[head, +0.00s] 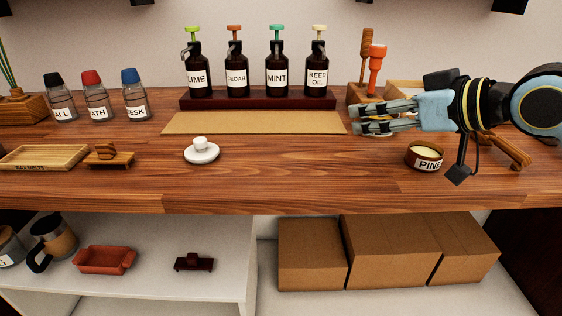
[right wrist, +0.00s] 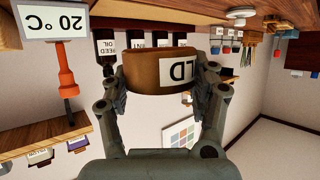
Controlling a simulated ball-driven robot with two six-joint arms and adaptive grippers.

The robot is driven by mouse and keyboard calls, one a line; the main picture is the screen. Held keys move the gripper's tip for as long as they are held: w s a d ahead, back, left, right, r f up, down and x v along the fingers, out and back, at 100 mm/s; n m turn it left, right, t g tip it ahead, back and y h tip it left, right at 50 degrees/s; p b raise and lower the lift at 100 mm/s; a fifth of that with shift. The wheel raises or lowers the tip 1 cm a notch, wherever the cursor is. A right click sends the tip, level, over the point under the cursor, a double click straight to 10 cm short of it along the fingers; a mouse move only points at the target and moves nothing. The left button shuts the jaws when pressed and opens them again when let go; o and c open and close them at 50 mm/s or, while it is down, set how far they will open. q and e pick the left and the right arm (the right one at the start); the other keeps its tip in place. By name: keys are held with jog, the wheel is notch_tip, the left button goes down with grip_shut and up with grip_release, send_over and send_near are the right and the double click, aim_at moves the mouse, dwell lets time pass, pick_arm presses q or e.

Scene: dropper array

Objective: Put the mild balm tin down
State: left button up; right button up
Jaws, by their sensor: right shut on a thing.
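My right gripper (head: 362,118) reaches in from the right above the wooden counter, near the right end of the tan mat. The right wrist view is turned upside down and shows the fingers (right wrist: 160,80) closed on both sides of a brown tin (right wrist: 143,72). The tin has a white label, of which the letters "LD" show, matching the mild balm tin. In the head view the tin is mostly hidden by the fingers. Whether it touches the counter cannot be told. My left gripper is not in view.
The tan mat (head: 253,123) lies bare before a rack (head: 258,103) of dropper bottles. A white lidded dish (head: 201,151) sits at mid-counter. The front middle counter is clear.

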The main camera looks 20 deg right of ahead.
jog(key=w+d+r+m+h+b, duration=0.1)
jog(key=w+d+r+h, duration=0.1)
jog(key=w+d, duration=0.4)
jog(key=t+b, duration=0.1)
jog(key=b, duration=0.1)
send_over(335, 166)
jog(key=shift+y, duration=0.3)
notch_tip(335, 166, down, 7)
jog(key=shift+w+r, duration=0.1)
jog(key=shift+r, duration=0.05)
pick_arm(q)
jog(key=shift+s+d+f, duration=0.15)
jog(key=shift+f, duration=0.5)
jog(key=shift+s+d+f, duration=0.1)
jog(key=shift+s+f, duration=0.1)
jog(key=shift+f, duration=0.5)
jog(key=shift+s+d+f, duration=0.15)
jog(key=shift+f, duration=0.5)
pick_arm(e)
jog(key=shift+f, duration=2.1)
pick_arm(q)
jog(key=shift+b, duration=0.3)
pick_arm(e)
jog(key=shift+f, duration=0.1)
jog(key=o, duration=1.3)
